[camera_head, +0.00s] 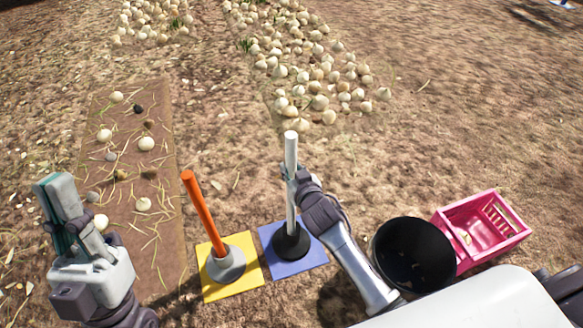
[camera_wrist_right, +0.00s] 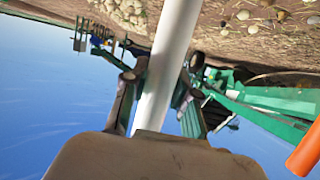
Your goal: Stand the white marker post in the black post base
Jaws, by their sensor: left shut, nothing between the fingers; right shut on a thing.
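The white marker post (camera_head: 291,165) stands upright, its lower end at the black post base (camera_head: 291,243), which sits on a blue square mat (camera_head: 316,259). From this angle the post appears to be in the base; the exact seating is hard to tell. My right gripper (camera_head: 290,174) is shut on the post in its upper half. The right wrist view shows the white post (camera_wrist_right: 168,65) between the fingers. My left gripper (camera_head: 62,212) is shut and empty at the far left, away from the post.
An orange post (camera_head: 194,203) stands tilted in a grey base (camera_head: 226,264) on a yellow mat (camera_head: 246,262). A black bucket (camera_head: 412,226) and a pink crate (camera_head: 518,234) stand at the right. A brown strip (camera_head: 160,180) with onions and stones lies left; more onions (camera_head: 310,75) lie behind.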

